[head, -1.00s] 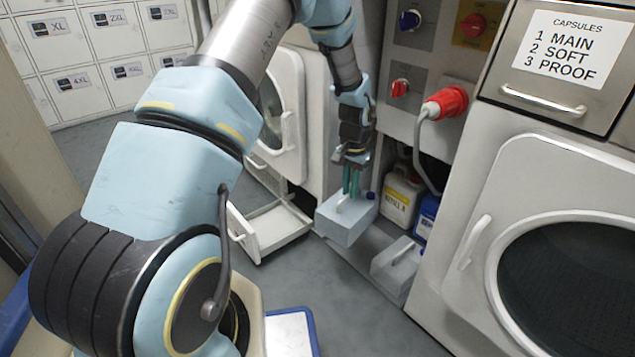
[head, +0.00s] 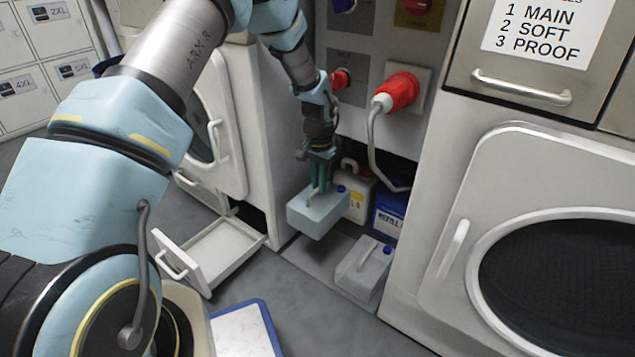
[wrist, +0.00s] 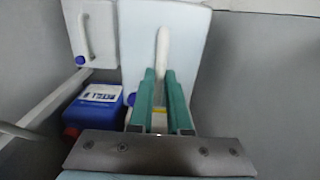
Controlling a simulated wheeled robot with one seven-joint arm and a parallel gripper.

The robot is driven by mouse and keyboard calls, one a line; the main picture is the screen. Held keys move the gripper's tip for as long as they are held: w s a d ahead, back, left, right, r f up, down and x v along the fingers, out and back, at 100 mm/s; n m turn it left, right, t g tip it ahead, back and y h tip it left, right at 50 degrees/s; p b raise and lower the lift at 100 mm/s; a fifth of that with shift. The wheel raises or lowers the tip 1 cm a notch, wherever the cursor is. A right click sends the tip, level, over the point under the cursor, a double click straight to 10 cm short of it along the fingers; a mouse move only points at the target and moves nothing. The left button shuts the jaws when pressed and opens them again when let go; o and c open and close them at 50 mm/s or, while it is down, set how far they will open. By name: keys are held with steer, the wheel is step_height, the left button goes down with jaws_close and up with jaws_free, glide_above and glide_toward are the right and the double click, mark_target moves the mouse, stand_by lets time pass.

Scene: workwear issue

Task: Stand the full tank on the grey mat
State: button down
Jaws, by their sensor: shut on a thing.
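My gripper (head: 319,188) is shut on the handle of a pale blue-white tank (head: 315,215) with a blue cap. The tank hangs roughly level, and a dark shadow lies on the floor under it. In the wrist view the green fingers (wrist: 163,100) straddle the white handle of this tank (wrist: 190,40). A second, greyer tank (head: 358,270) with a handle and blue cap stands to the right and nearer. It also shows in the wrist view (wrist: 92,35). A grey mat (head: 306,262) seems to lie below and beside the tanks. I cannot tell how full either tank is.
Behind the held tank are a cream canister with a yellow label (head: 359,203) and a blue canister (head: 389,215). A cable hangs from a red plug (head: 399,92). An open white drawer (head: 215,252) is left. A machine (head: 440,190) bounds the right. A blue-rimmed white tray (head: 245,335) lies in front.

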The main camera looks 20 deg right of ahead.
steer(key=shift+f+b, duration=4.8)
steer(key=shift+f, duration=2.45)
steer(key=shift+f+b, duration=0.3)
steer(key=shift+f, duration=0.05)
steer(key=c, duration=0.8)
jaws_free()
steer(key=shift+c, duration=0.2)
steer(key=shift+o, duration=0.3)
steer(key=shift+f, duration=0.15)
